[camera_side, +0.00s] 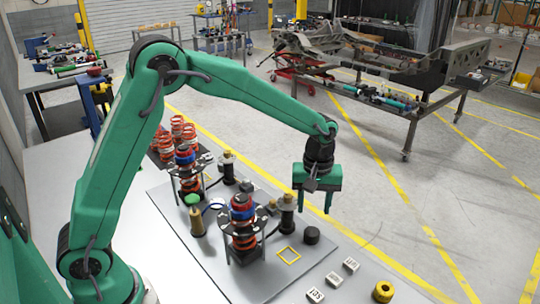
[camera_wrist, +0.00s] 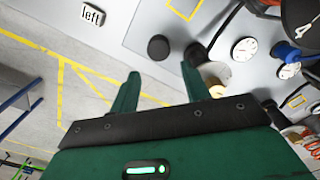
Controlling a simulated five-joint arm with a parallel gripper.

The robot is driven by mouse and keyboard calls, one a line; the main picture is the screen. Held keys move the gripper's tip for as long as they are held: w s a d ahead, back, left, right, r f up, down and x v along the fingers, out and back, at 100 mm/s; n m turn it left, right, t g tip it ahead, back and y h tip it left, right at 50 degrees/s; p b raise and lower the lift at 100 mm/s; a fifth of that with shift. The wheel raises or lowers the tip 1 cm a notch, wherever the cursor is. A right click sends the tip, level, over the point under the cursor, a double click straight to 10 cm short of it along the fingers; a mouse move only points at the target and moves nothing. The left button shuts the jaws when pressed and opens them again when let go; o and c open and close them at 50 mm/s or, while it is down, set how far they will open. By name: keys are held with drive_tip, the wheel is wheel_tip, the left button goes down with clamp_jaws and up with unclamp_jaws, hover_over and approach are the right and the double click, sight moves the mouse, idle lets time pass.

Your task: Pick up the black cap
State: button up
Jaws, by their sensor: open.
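The black cap (camera_side: 311,235) is a short dark cylinder standing on the grey mat in the side view, near the mat's right edge. In the wrist view the black cap (camera_wrist: 158,47) lies ahead of the fingertips, between their lines. My green gripper (camera_side: 316,207) is open and empty, above the cap and apart from it. Its two fingers also show in the wrist view (camera_wrist: 160,80). No part of the cap is hidden by the fingers.
A dark post (camera_side: 287,215) stands just left of the cap. A red-and-blue coil assembly (camera_side: 242,225) stands further left. Open floor lies to the right.

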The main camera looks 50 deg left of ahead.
sight(312, 231)
drive_tip(key=shift+w+d+f, duration=0.1)
drive_tip(key=shift+f, duration=1.45)
drive_tip(key=shift+f, duration=2.6)
drive_tip(key=c, duration=0.7)
drive_tip(key=shift+c, duration=0.2)
drive_tip(key=shift+r, duration=0.15)
